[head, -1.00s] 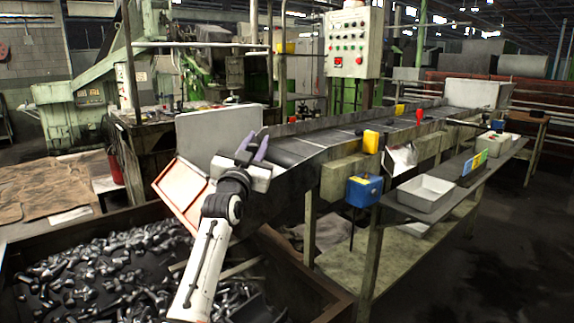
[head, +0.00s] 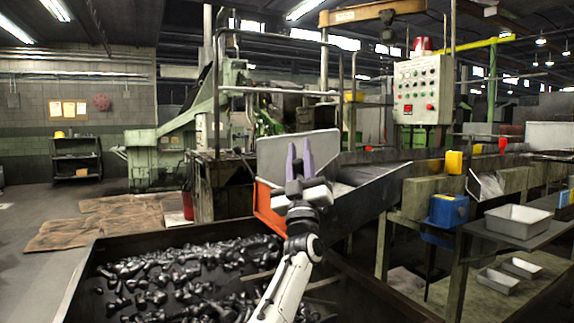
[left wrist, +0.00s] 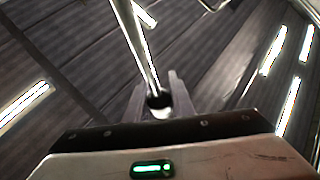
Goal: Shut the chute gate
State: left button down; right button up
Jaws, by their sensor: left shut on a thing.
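The chute (head: 372,196) slopes down from the conveyor to the bolt bin. An orange-edged panel (head: 266,207) stands at its lower end, and an upright grey plate (head: 270,150) rises behind it. I cannot tell for certain which of these is the gate. My left gripper (head: 300,152) is in front of the grey plate, with its fingers pointing up. In the left wrist view its fingers are shut on a shiny metal rod (left wrist: 143,48). In the head view the rod is not clear. My right gripper is not in view.
A wide bin of dark bolts (head: 170,275) lies below the chute. Open floor lies at the left.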

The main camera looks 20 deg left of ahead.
pick_arm(q)
jog(key=shift+s+a+f+n+g+y+b, duration=0.15)
jog(key=shift+s+n+g+y+b, duration=0.1)
jog(key=shift+n+y, duration=0.35)
jog(key=shift+s+a+f+n+g+y+b, duration=0.1)
jog(key=shift+s+a+n+g+y+b, duration=0.1)
jog(key=shift+n+y, duration=0.35)
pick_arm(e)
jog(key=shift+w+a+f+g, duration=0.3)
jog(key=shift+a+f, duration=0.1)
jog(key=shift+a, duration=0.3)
pick_arm(q)
jog(key=c, duration=1.5)
grip_release()
jog(key=shift+c, duration=0.2)
